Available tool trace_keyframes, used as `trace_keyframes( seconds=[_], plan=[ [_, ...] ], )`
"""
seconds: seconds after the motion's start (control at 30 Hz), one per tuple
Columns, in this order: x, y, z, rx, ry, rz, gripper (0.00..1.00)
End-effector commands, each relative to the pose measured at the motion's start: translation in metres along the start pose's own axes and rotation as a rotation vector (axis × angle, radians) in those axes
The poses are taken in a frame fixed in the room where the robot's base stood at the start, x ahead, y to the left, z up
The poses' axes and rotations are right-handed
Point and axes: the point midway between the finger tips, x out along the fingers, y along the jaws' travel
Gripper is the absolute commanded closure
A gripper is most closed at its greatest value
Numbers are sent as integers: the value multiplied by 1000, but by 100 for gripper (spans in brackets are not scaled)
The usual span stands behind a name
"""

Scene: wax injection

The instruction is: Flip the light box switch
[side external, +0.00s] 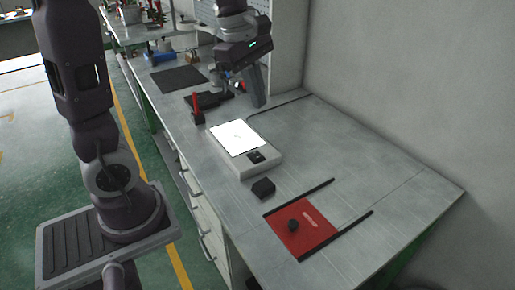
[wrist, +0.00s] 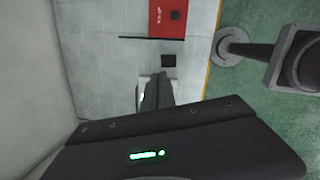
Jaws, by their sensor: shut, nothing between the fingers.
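The light box (side external: 230,161) is a pale, low box on the bench with a brightly lit white top panel. Its small black switch (side external: 257,156) sits on the near right end of the top. My gripper (side external: 259,103) is shut and empty, above the bench behind the box and apart from the switch. In the wrist view the shut fingers (wrist: 158,78) cover most of the light box, with only a pale edge (wrist: 143,86) showing beside them. The switch cannot be made out in that view.
A black block (side external: 263,187) lies in front of the light box. Beyond it is a red plate (side external: 310,243) with a black knob (side external: 293,226) between dark rails. A red-handled tool (side external: 196,108) stands left of the box. The right bench surface is clear, bordered by a wall.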

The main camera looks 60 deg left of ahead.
Motion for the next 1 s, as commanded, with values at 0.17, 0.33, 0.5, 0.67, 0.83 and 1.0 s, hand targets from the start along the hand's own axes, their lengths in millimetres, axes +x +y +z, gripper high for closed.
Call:
trace_keyframes(
  seconds=[0.17, 0.33, 0.5, 0.67, 0.83, 1.0],
  plan=[
    [63, 57, -66, -759, 116, -66, 100],
    [101, 77, -110, -1178, 221, -54, 100],
    [112, 81, -122, -1296, 251, -42, 100],
    [111, 81, -122, -1295, 250, -42, 100],
    [116, 80, -122, -1293, 250, -45, 100],
    [144, 74, -127, -1294, 251, -47, 100]
  ],
)
